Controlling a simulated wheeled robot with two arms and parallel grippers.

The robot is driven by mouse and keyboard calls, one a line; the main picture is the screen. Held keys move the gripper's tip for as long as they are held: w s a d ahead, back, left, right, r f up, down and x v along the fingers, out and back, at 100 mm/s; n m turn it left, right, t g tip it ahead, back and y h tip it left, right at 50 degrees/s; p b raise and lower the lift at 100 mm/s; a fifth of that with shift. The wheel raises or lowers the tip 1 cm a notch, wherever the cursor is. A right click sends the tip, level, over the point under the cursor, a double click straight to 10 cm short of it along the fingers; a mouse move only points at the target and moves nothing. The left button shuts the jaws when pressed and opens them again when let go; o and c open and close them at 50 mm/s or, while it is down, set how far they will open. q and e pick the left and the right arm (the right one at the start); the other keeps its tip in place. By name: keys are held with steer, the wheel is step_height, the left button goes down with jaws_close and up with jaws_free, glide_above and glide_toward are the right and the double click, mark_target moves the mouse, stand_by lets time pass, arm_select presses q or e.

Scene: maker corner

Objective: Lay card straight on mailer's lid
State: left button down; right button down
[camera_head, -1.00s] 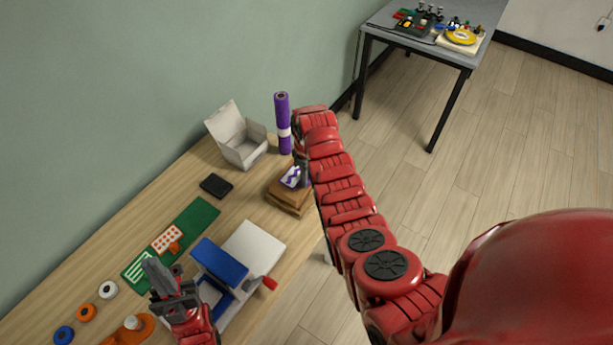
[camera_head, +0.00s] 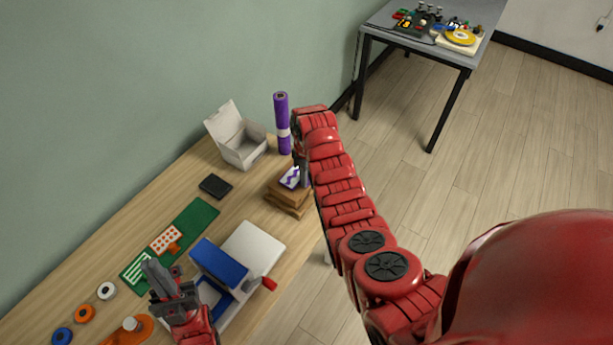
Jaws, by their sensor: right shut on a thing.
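The card (camera_head: 289,178), white with a purple zigzag, shows over the top of the brown mailer (camera_head: 288,198) near the table's right edge. Its right side is hidden by my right gripper. My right gripper (camera_head: 302,172) is shut on the card at that side, with its fingers pointing down. I cannot tell whether the card touches the lid or lies just above it. My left gripper (camera_head: 160,278) is at the front left, over the table beside the green mat, far from the card; its jaw opening is unclear.
A purple roll (camera_head: 282,125) stands behind the mailer, close to my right arm. An open white box (camera_head: 240,148) and a black block (camera_head: 215,186) are to the left. A blue and white device (camera_head: 252,248) with a red handle stands in front. A green mat (camera_head: 199,219) lies left.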

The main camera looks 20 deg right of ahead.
steer(key=shift+f+b, duration=0.35)
steer(key=shift+f, duration=0.1)
steer(key=c, duration=0.6)
jaws_free()
steer(key=shift+r+b, duration=0.3)
steer(key=shift+r, duration=0.2)
step_height(320, 180, up, 4)
steer(key=shift+w+r+b, duration=0.15)
steer(key=shift+r+b, duration=0.1)
steer(key=shift+b, duration=0.6)
step_height(320, 180, up, 12)
steer(key=p, duration=0.7)
